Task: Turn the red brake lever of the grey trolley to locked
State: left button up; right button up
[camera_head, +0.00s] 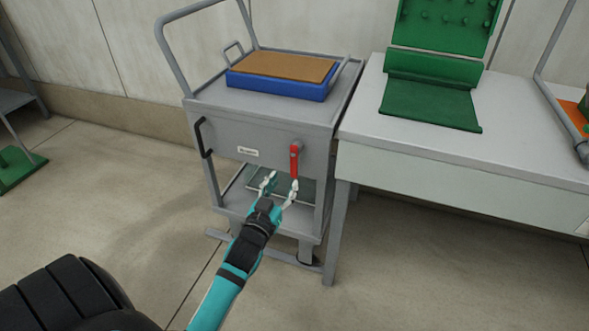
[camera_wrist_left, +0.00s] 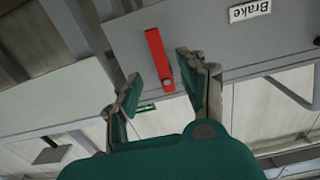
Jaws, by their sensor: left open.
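The grey trolley (camera_head: 223,119) stands against the wall in the head view, left of the workbench. Its red brake lever (camera_head: 294,162) is on the front panel and hangs straight down from a pivot at its upper end. In the left wrist view the red lever (camera_wrist_left: 158,58) lies between and beyond the two fingers. A "Brake" label (camera_wrist_left: 250,11) is beside it. My left gripper (camera_head: 281,184) is open, just below the lever; it also shows in the left wrist view (camera_wrist_left: 158,70). Whether a finger touches the lever I cannot tell. My right gripper is not in view.
A blue tray (camera_head: 262,86) with a brown top lies on the trolley. A black handle (camera_head: 203,138) is at the panel's left. The workbench (camera_head: 450,165) with a green mat (camera_head: 430,103) stands close on the right. Open floor (camera_head: 110,190) lies to the left.

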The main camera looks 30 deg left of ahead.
aim_at(293, 167)
pick_arm(q)
jog(key=b+x, duration=0.1)
jog(key=x, duration=0.5)
jog(key=shift+w, duration=0.3)
jog(key=shift+x, duration=0.8)
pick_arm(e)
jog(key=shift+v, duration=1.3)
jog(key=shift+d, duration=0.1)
pick_arm(q)
grip_shut()
